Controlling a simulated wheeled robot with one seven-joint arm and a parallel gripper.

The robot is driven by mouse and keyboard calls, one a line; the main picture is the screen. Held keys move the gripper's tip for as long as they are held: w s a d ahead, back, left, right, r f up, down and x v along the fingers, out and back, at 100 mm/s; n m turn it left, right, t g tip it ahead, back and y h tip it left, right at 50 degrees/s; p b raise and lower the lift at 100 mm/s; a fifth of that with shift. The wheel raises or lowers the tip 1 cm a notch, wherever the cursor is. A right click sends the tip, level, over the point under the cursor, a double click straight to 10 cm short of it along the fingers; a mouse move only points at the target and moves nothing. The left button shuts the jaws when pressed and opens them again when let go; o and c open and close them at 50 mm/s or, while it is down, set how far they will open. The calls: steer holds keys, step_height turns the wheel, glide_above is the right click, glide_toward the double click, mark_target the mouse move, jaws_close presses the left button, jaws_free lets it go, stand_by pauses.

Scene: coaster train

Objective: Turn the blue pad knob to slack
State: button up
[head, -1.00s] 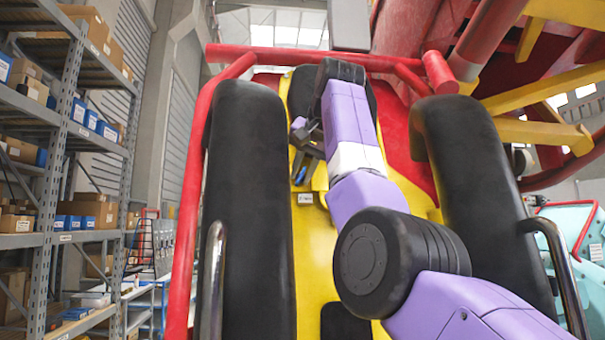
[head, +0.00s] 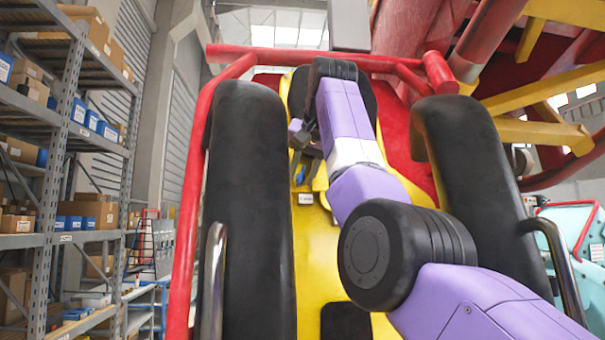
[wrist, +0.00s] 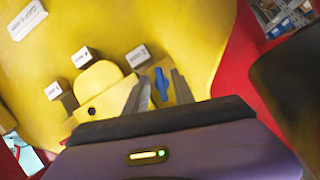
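The blue pad knob (wrist: 161,84) is on the yellow seat panel, at the centre of the wrist view. It also shows as a small blue piece (head: 301,174) below my gripper in the head view. My gripper (wrist: 160,90) is open. One finger shows on each side of the knob in the wrist view, with gaps visible. I cannot tell how far the fingertips are from the panel. White label blocks stand near the knob, one (wrist: 138,56) just to its upper left. Their print is too small to read surely.
A rounded yellow piece (wrist: 98,88) sits left of the fingers. Black padded restraints (head: 247,200) (head: 480,190) flank my arm, and a red frame bar (head: 190,210) runs along the left. Shelves with boxes (head: 60,150) stand farther left.

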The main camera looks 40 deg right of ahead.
steer(key=shift+r, duration=0.15)
steer(key=b+v, duration=0.2)
steer(key=v, duration=0.5)
steer(key=shift+s, duration=0.3)
steer(key=shift+r, duration=0.1)
